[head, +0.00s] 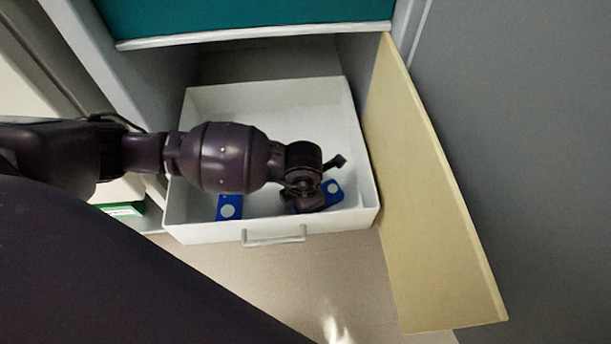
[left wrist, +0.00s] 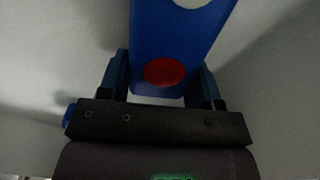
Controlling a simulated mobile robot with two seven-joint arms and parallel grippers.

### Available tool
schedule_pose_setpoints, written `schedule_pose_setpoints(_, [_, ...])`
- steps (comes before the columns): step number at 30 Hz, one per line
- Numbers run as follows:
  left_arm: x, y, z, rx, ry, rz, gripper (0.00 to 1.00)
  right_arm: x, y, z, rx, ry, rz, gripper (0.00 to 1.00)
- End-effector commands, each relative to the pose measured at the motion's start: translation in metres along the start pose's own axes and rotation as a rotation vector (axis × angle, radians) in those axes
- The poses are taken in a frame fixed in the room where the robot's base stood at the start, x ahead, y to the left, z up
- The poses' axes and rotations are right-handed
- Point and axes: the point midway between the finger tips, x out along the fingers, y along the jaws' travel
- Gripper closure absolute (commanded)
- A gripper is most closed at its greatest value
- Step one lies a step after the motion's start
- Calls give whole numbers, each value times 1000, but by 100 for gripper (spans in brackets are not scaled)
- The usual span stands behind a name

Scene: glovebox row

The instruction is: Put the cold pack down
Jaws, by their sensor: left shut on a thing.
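The cold pack is a flat blue block with a pale round spot; its end (head: 333,191) shows at the right inside the open white drawer (head: 274,232) in the head view. In the left wrist view, the cold pack (left wrist: 178,35) lies between the two fingers of my left gripper (left wrist: 162,78), with a red dot near them and a pale spot farther out. The gripper is shut on it, down inside the drawer. My wrist hides part of the pack in the head view. I cannot tell whether it touches the drawer floor. My right gripper is not in view.
Another blue piece with a white spot (head: 229,207) lies in the drawer's front left, partly under my arm. The drawer's back (head: 270,105) is bare. A cream door panel (head: 430,200) stands along the right. A green box (head: 122,210) is at the left.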

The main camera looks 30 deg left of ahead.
Motion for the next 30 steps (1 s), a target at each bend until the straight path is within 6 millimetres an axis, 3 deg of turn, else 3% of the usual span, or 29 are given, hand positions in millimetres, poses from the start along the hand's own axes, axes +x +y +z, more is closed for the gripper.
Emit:
schedule_pose_setpoints(9, [0,0,1,0,-3,1,71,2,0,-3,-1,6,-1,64])
schedule_pose_setpoints(10, [1,0,1,0,-3,1,40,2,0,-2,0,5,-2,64])
schedule_pose_setpoints(15, [0,0,1,0,-3,2,16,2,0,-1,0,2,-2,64])
schedule_pose_setpoints(25, [-3,1,1,0,-2,2,16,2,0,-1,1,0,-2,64])
schedule_pose_setpoints(30, [-27,2,3,0,-10,7,16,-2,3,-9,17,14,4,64])
